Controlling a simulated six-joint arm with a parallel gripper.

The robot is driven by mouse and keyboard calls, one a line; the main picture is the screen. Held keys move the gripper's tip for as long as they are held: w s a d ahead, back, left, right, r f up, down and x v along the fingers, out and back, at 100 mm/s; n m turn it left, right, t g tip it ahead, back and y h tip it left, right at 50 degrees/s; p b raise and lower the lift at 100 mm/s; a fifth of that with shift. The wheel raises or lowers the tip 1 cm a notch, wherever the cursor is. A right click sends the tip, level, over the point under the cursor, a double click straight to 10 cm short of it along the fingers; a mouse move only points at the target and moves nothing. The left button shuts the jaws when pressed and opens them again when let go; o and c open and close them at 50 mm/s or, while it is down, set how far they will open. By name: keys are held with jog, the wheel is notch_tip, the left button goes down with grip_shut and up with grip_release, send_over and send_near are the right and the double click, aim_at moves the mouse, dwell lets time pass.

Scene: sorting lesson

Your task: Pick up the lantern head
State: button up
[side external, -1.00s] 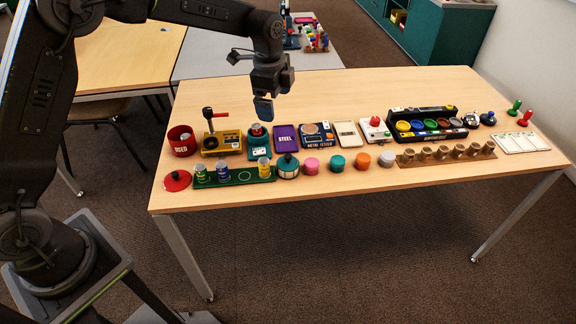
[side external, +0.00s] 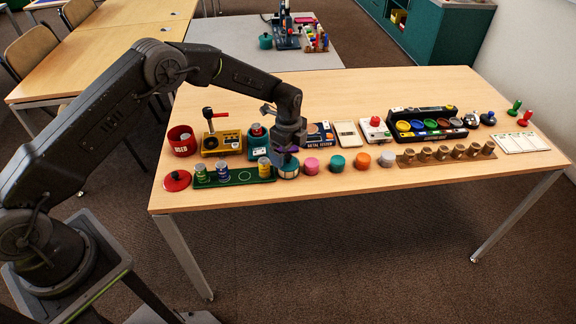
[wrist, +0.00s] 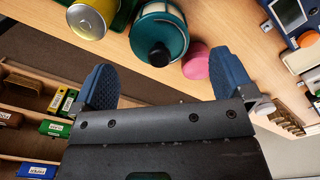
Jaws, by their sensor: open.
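What looks like the lantern head (side external: 288,173) is a round teal and cream piece with a black knob. It stands near the table's front edge, right of the green strip with tins. My gripper (side external: 286,156) is just above it and hides its top in the side view. In the wrist view, the lantern head (wrist: 150,22) is at the top, with its black knob toward me. My open gripper (wrist: 165,78) has its two blue fingers spread wide, with nothing between them. The lantern head lies beyond the fingertips, roughly centred across the gap.
A yellow tin (side external: 264,168) stands close on the left and a pink piece (side external: 311,165) close on the right. A red lid (side external: 177,180) lies farther left. The far middle of the table (side external: 370,90) is clear.

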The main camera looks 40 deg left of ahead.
aim_at(288, 156)
jog(key=shift+a+f, duration=0.1)
jog(key=shift+f, duration=2.55)
jog(key=shift+c, duration=0.5)
jog(key=c, duration=0.9)
